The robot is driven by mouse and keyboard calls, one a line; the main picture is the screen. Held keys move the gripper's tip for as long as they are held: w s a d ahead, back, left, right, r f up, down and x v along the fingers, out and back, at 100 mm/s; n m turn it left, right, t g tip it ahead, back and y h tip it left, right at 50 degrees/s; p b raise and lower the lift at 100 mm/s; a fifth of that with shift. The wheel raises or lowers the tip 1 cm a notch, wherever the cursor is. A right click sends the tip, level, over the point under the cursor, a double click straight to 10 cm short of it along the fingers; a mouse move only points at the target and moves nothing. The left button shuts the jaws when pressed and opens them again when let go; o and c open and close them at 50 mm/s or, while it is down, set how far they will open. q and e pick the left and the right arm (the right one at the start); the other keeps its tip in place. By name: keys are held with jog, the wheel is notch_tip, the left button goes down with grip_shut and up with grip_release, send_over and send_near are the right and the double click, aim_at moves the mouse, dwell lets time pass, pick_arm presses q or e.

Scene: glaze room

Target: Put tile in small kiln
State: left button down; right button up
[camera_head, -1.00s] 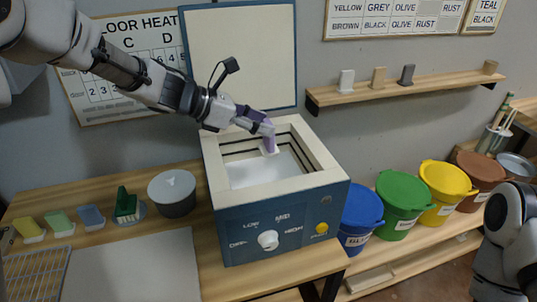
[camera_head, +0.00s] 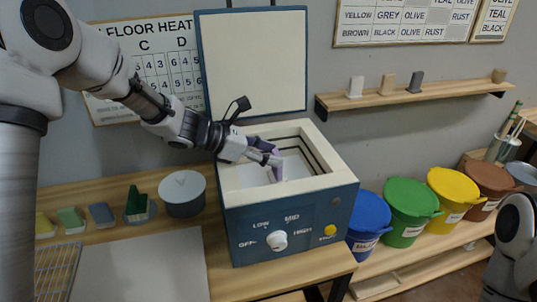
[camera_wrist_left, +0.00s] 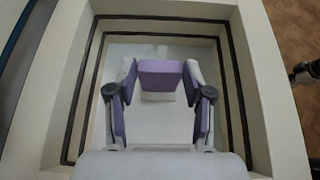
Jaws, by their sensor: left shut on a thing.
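The small kiln (camera_head: 338,170) is a blue box with a pale rim, its lid (camera_head: 254,62) standing open behind it. My left gripper (camera_head: 272,160) reaches into the kiln's mouth from the left and back. It is shut on a purple tile (camera_head: 278,172), which is partly hidden by the fingers. In the left wrist view, the tile (camera_wrist_left: 160,74) sits between the two fingers, with a white foot (camera_wrist_left: 158,97) below it, over the pale kiln floor (camera_wrist_left: 150,130). I cannot tell whether the foot touches the floor. My right gripper is out of view.
Coloured test tiles (camera_head: 72,220) and a lidded grey pot (camera_head: 182,193) stand left of the kiln. A grey board (camera_head: 140,270) and a wire rack (camera_head: 58,270) lie in front. Coloured buckets (camera_head: 408,208) stand at right. A wall shelf (camera_head: 415,95) holds several small tiles.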

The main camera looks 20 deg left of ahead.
pick_arm(q)
jog(key=shift+s+f, duration=0.25)
jog(key=shift+f, duration=0.3)
jog(key=shift+c, duration=2.3)
grip_release()
jog(key=shift+f+b, duration=0.15)
jog(key=shift+b, duration=0.15)
jog(key=shift+r+p, duration=0.65)
jog(key=shift+p, duration=0.2)
jog(key=v, duration=0.5)
jog(key=p+v, duration=0.1)
jog(key=v, duration=0.5)
jog(key=shift+w+a+r, duration=0.1)
jog(key=shift+r, duration=0.35)
jog(key=shift+a+r, duration=0.1)
jog(key=shift+a, duration=0.1)
